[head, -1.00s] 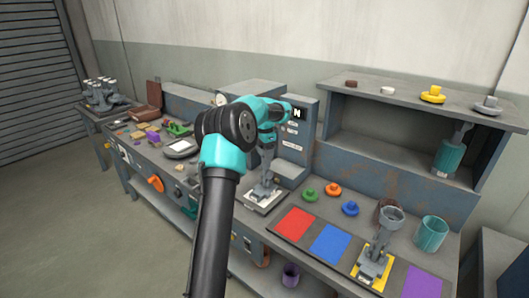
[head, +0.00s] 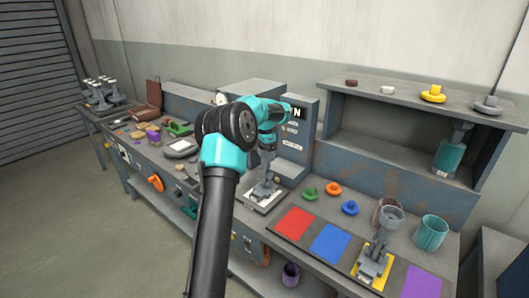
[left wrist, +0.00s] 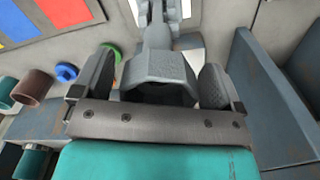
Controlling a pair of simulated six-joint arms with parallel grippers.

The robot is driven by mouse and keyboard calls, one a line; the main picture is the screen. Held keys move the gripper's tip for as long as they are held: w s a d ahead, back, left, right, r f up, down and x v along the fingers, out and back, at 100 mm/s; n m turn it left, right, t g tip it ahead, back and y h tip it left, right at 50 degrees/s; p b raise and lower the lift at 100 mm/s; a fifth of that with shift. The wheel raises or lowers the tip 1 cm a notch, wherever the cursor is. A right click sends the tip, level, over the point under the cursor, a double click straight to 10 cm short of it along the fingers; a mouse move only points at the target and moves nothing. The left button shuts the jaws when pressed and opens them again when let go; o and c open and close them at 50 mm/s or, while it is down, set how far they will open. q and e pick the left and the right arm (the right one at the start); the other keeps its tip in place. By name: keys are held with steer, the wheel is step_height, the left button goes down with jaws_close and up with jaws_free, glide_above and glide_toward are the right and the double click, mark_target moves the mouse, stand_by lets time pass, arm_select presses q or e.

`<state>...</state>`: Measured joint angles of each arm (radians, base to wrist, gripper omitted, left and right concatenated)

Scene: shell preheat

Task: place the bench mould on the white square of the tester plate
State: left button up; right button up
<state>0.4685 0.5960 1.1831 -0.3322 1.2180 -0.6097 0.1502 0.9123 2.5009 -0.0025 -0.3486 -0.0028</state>
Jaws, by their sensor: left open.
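A grey mould (head: 264,187) stands upright on the white square (head: 254,203) of the tester plate, in front of the grey tester box. My left gripper (head: 268,146) is directly above it, at its top end. In the left wrist view my left gripper (left wrist: 160,88) is open, with one finger on each side of the mould's broad grey end (left wrist: 158,68); I cannot tell whether they touch. A second grey mould (head: 380,245) stands on the yellow square (head: 366,279) at the right. My right gripper is not in view.
Red (head: 295,223), blue (head: 330,243) and purple (head: 422,282) squares on the bench are bare. Green (head: 310,194), orange (head: 333,188) and blue (head: 350,208) knobbed pieces lie behind them. A teal cup (head: 431,233) stands at right, below a shelf (head: 400,95).

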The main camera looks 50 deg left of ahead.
arm_select(q)
step_height(320, 180, up, 12)
steer(key=shift+r, duration=0.15)
stand_by(0.4)
stand_by(0.6)
